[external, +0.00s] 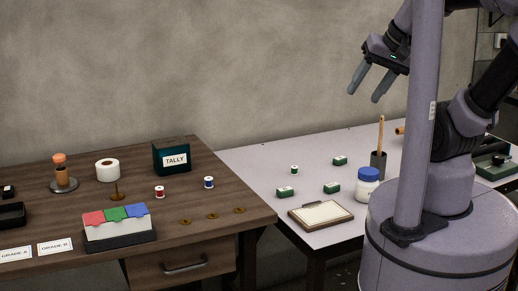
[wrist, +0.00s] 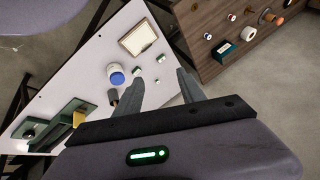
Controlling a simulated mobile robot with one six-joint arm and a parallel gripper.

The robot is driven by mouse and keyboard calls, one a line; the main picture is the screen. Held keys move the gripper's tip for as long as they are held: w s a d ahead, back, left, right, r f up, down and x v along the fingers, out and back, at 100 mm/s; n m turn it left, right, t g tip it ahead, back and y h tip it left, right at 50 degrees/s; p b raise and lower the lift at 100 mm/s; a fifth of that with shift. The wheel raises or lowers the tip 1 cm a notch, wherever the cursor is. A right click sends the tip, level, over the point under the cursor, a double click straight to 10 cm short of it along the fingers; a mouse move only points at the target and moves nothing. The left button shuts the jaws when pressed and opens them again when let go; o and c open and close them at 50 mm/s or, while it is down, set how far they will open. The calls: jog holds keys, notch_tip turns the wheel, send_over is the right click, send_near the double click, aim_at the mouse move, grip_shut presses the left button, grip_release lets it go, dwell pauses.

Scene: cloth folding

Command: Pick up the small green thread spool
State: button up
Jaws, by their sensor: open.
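The small green thread spool (external: 294,169) stands upright on the pale table, with white ends and a green middle, in the external view. Small green boxes lie around it. I cannot clearly make the spool out in the wrist view. My gripper (external: 366,96) is high above the pale table, to the right of the spool in the external view and well apart from it. Its two fingers are spread with nothing between them. In the wrist view the open gripper (wrist: 160,77) points down towards the table.
Green boxes (external: 285,191), (external: 331,188) and (external: 340,160) lie near the spool. A clipboard (external: 320,215), a blue-lidded jar (external: 367,186) and a dark cup (external: 378,166) stand nearby. The wooden desk (external: 150,205) at left holds red (external: 159,192) and blue (external: 208,182) spools.

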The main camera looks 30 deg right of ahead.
jog(key=n+g+h+p, duration=0.1)
jog(key=n+h, duration=0.1)
jog(key=n, duration=0.3)
send_over(295, 167)
jog(key=s, duration=0.3)
notch_tip(295, 167, down, 31)
jog(key=shift+s+d+r, duration=0.1)
jog(key=shift+s+r, duration=0.05)
jog(key=b+x, duration=0.1)
jog(key=x, duration=0.3)
jog(key=b+x, duration=0.1)
jog(key=x, duration=0.1)
jog(key=shift+a+b, duration=0.3)
jog(key=shift+c, duration=0.5)
grip_shut()
